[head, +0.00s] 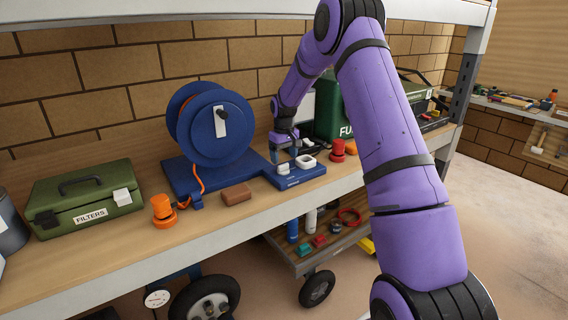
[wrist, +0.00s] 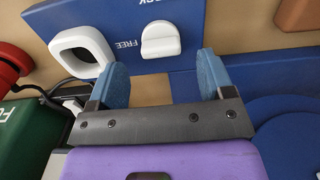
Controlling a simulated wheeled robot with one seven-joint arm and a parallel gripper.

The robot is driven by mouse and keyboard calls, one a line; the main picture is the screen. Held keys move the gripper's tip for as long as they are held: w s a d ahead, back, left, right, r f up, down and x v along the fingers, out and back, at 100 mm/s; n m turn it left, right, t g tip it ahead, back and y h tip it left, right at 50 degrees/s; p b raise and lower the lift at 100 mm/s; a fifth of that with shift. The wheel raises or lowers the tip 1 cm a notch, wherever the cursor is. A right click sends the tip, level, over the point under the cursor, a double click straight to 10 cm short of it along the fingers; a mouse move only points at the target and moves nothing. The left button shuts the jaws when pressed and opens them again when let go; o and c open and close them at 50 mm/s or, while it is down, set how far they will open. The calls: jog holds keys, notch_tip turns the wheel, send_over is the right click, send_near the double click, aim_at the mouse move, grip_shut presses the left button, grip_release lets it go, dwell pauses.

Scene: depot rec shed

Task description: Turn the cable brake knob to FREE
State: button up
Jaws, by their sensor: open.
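The white cable brake knob (wrist: 161,40) sits on a blue base plate (wrist: 210,30), with FREE printed to its left and a partly cut-off word ending in "OCK" above it in the wrist view. Which label the knob points to I cannot tell. In the head view the knob (head: 283,168) is small, just below my gripper (head: 286,152). In the wrist view my gripper (wrist: 162,76) is open and empty; its blue fingertips lie apart on either side of the knob's line, not visibly touching it. The blue cable reel (head: 215,125) stands left of the knob.
A white ring (wrist: 83,50) stands close beside the left finger. A red knob-like thing (head: 338,150) and green fuel can (head: 332,110) are right of the plate. A brown block (head: 236,194), orange plug (head: 162,211) and green FILTERS box (head: 86,198) lie left. Bare shelf shows in front.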

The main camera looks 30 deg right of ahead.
aim_at(283, 165)
notch_tip(283, 165, up, 7)
dwell(0.3)
jog(key=shift+r, duration=0.1)
dwell(0.4)
jog(key=s+a+r+t, duration=0.1)
jog(key=s+a+r, duration=0.5)
jog(key=s+r, duration=0.4)
jog(key=s+a+r+t, duration=0.2)
jog(key=s+a+r, duration=0.5)
jog(key=s+r, duration=0.35)
jog(key=s+a+t, duration=0.1)
jog(key=s+a, duration=0.1)
jog(key=s, duration=1)
jog(key=s+a+f+t, duration=0.1)
jog(key=s+a, duration=0.2)
jog(key=s, duration=0.9)
jog(key=shift+a+f+m, duration=0.3)
